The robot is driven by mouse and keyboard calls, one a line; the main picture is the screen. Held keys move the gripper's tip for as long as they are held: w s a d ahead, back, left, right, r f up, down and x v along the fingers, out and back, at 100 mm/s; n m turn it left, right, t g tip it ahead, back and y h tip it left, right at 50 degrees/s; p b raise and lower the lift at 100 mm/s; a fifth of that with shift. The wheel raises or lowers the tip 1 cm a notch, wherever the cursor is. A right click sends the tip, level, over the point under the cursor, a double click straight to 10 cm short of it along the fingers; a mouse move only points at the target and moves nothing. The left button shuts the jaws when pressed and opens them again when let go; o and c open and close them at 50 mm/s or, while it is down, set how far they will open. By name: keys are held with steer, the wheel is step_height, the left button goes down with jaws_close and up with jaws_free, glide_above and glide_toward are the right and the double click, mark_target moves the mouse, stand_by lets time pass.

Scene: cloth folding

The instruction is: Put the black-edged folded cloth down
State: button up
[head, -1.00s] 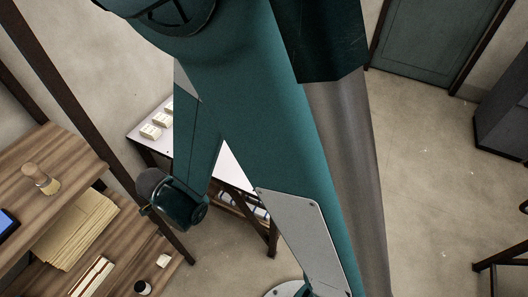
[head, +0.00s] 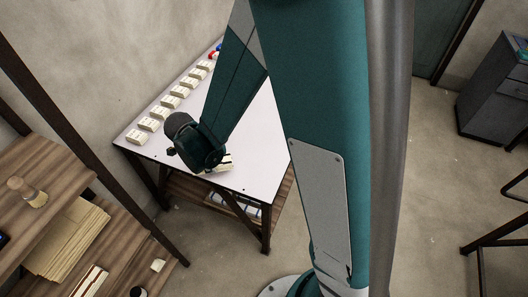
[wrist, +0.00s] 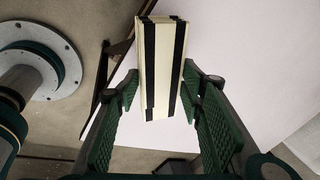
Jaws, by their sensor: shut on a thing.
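The black-edged folded cloth (wrist: 160,65) is cream with dark bands along its length. It stands out between the green pads of my gripper (wrist: 158,88) in the wrist view, and my gripper is shut on it. In the head view a small part of the cloth (head: 226,160) shows beside my wrist, which hides the rest and the fingers. The cloth is over the near part of the white table (head: 258,130). I cannot tell whether it touches the table top.
Several small cream folded pieces (head: 149,124) stand in a row along the table's far-left edge. A wooden shelf unit with a brush (head: 30,194) and a stack of tan sheets (head: 68,238) stands at the left. The table's middle is bare where visible.

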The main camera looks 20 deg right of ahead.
steer(key=w+d+r+m+g, duration=0.1)
steer(key=d+r+m, duration=0.1)
steer(key=d, duration=0.9)
steer(key=w+d+r+m+h, duration=0.1)
steer(key=d+r+m, duration=0.2)
steer(key=d, duration=0.8)
steer(key=shift+w+d+r+m+g, duration=0.35)
steer(key=shift+m+g, duration=0.05)
steer(key=shift+m, duration=0.5)
steer(key=shift+f, duration=0.1)
steer(key=shift+f+b, duration=0.7)
steer(key=shift+f, duration=2.35)
steer(key=shift+f+b, duration=0.55)
steer(key=shift+f, duration=1.35)
steer(key=o, duration=1)
